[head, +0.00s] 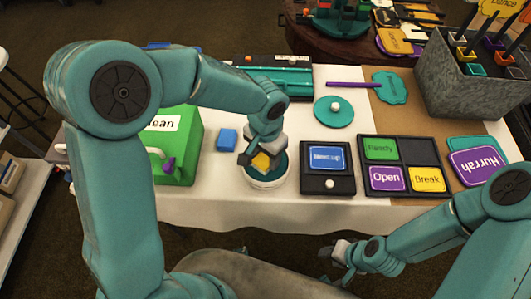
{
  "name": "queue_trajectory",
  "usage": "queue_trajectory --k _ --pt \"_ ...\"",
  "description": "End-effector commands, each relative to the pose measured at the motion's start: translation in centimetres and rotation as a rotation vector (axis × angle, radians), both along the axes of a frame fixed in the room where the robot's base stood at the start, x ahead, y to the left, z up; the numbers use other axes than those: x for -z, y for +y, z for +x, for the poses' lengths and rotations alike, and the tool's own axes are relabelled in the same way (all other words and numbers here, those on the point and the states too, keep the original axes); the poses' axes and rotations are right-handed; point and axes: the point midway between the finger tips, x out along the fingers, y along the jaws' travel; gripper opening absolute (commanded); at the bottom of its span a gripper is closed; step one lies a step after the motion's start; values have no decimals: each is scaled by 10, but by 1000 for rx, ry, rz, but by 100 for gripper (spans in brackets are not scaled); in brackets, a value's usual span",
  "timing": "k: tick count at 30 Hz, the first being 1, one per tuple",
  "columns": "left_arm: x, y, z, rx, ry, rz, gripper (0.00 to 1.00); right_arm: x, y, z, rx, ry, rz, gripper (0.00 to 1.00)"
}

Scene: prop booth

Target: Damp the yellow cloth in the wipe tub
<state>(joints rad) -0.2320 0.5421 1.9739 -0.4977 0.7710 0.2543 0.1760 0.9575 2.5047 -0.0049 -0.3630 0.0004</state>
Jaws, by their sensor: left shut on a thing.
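The yellow cloth (261,161) shows as a small folded piece at the mouth of the wipe tub. My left gripper (259,158) is shut on the cloth, pointing down over the tub. The wipe tub (268,183) is a round white tub with a teal inside, standing near the table's front edge. I cannot tell how deep the cloth sits in it, as the gripper covers part of the opening. My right gripper (333,262) is low in front of the table, away from the tub; its fingers are too small and dark to read.
A blue block (227,139) and a green box (183,146) stand left of the tub. A black stand with a blue card (328,157) and a tray of word cards (404,152) lie right. A teal lid (333,116) lies behind. A grey bin (446,87) stands back right.

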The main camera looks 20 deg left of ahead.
Motion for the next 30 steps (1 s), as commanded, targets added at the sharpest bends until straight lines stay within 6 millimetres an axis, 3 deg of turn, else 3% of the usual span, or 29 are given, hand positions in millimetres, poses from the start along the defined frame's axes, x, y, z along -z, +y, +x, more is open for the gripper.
queue_trajectory --k 11,30 --pt "-3 0 -1 1 5 1 28 -4 0 0 0 0 0 43" --pt "-62 0 0 0 0 0 28 -46 0 0 0 0 0 43"
